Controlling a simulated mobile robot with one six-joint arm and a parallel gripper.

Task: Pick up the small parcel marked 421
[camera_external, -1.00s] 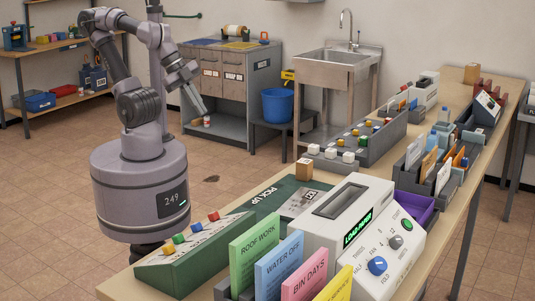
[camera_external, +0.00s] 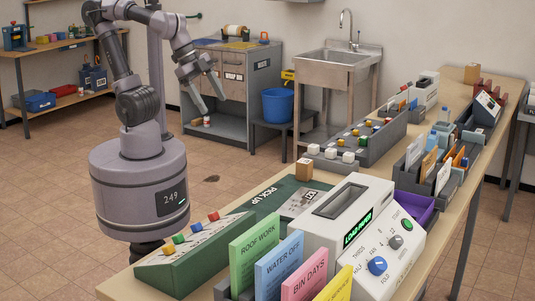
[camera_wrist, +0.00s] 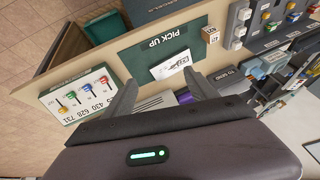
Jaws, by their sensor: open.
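A small brown box (camera_external: 304,170) with a pale label on top sits on the bench at the far end of the green PICK UP panel. In the wrist view the small box (camera_wrist: 211,34) shows a white label with dark marks, too small to read for sure. My gripper (camera_external: 212,105) is open and empty, raised in the air left of the bench and well apart from the box. In the wrist view my gripper (camera_wrist: 160,82) has its fingers spread, with the box beyond and right of them.
The green PICK UP panel (camera_external: 262,202) carries a card. A lever box (camera_external: 195,252) with coloured knobs and a white LOAD PAPER machine (camera_external: 352,205) flank it. A grey tray (camera_external: 375,150) with white blocks stands behind the box. Colored cards (camera_external: 278,265) stand at the front.

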